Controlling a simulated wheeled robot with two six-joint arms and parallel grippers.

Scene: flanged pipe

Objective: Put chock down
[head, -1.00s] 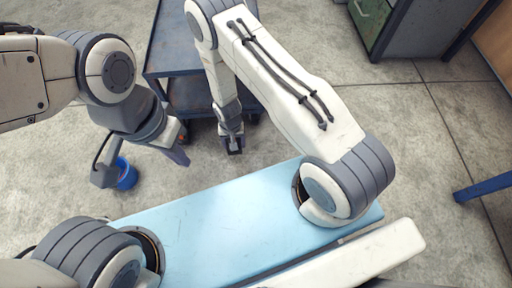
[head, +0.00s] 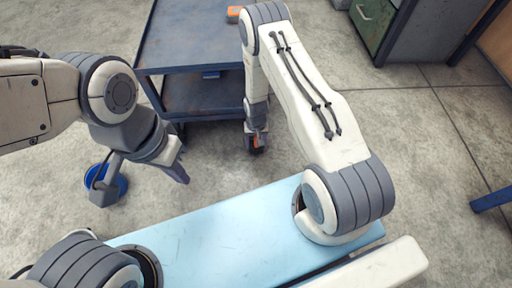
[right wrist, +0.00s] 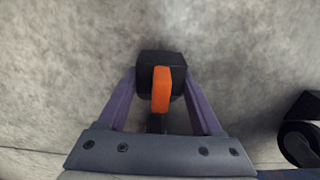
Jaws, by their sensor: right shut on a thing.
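The chock (right wrist: 148,72) is a black block with an orange grip (right wrist: 162,90). In the right wrist view it sits between the purple fingers of my right gripper (right wrist: 160,85), which is shut on it. In the head view my right gripper (head: 255,148) points down beside the cart, with a bit of orange showing. Concrete floor lies below; I cannot tell whether the chock touches it. My left gripper (head: 181,173) hangs empty-looking over the floor at the left; its jaw opening is not clear.
A dark blue cart (head: 190,58) with a lower shelf stands behind the grippers, an orange object (head: 234,13) on its top. A black wheel (right wrist: 300,145) shows in the right wrist view. A blue bucket (head: 108,190) stands left. A green cabinet (head: 370,22) is back right.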

